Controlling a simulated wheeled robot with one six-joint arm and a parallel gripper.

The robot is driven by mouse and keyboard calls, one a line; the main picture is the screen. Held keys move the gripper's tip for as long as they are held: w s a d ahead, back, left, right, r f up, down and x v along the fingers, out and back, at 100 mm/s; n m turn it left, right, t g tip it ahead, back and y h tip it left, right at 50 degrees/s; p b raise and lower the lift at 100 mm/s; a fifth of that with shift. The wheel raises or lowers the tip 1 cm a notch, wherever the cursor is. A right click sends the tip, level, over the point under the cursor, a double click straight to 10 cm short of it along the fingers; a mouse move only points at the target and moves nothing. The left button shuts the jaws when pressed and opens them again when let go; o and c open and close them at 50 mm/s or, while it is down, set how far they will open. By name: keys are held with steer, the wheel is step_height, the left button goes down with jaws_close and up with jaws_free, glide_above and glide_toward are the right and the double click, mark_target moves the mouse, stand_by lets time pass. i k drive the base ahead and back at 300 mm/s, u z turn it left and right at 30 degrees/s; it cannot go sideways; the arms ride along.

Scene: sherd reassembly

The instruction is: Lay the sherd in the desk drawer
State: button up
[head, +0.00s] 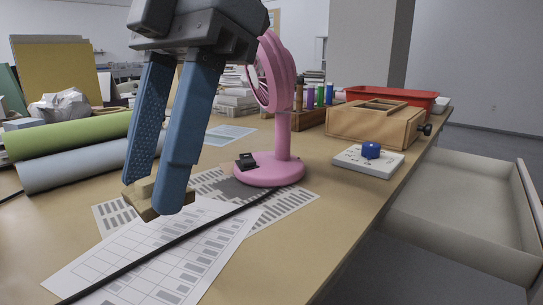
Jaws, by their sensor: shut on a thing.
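My gripper (160,195) has two blue fingers pointing down over the left part of the desk (290,240). It is shut on a tan, angular sherd (146,205), which is partly hidden behind the nearer finger. The sherd is above or at the printed sheets; I cannot tell whether it touches them. The desk drawer (465,205) is pulled open at the right, below the desktop, with pale walls. The part of its inside that shows looks empty. My gripper is far to the left of the drawer.
A pink fan (270,170) stands between my gripper and the drawer side. A black cable (165,252) crosses the printed sheets (190,240). A wooden box (375,125), a red tray (395,96) and a white block with a blue knob (368,160) stand near the right edge. Rolls (75,170) lie left.

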mark_target(460, 202)
steer(key=z, duration=0.55)
steer(key=k, duration=0.65)
steer(key=z, duration=1.25)
steer(key=i, duration=1.2)
steer(key=u, duration=0.55)
